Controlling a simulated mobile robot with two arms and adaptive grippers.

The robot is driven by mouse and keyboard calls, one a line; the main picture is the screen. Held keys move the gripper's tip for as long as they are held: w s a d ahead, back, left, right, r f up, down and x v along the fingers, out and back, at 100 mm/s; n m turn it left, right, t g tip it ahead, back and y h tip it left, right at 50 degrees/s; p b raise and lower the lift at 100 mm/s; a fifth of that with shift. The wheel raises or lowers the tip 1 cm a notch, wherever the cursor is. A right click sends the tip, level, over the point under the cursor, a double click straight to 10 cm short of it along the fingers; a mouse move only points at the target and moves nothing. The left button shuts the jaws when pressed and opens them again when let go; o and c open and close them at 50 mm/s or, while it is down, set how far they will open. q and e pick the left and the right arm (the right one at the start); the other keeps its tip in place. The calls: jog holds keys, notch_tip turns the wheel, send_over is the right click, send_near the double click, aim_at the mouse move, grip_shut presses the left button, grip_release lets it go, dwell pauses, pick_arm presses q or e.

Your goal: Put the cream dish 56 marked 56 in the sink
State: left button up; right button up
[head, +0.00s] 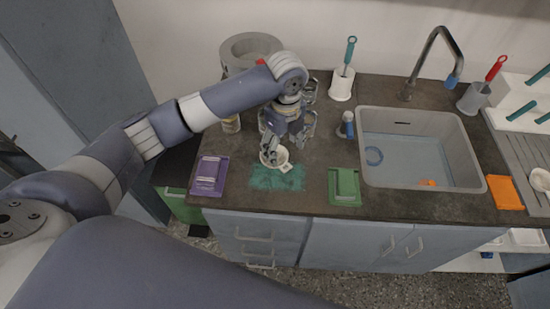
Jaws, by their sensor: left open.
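A small cream dish (284,166) sits on a teal cloth (275,182) near the counter's front edge; no marking on it is readable. My left gripper (270,152) is over the dish, open, with its fingers at the dish's rim and partly hiding it. I cannot tell whether they touch it. The grey sink (430,125) is set in the counter to the right, with a blue ring and an orange item inside. My right gripper is not in view.
A blue-topped item (347,124) stands by the sink's left rim. The faucet (430,60) arches behind the sink. Another pale dish (540,180) is at the far right.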

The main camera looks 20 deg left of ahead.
aim_at(284, 166)
pick_arm(q)
notch_tip(284, 166, down, 2)
jog(key=shift+f, duration=0.1)
jog(key=shift+d+f+p, duration=0.1)
jog(key=shift+f+p, duration=0.25)
jog(key=shift+f, duration=0.3)
notch_tip(284, 166, down, 4)
jog(key=shift+d+f+p, duration=0.1)
jog(key=shift+f+p, duration=0.05)
jog(key=shift+p, duration=0.3)
jog(key=shift+c, duration=0.2)
grip_shut()
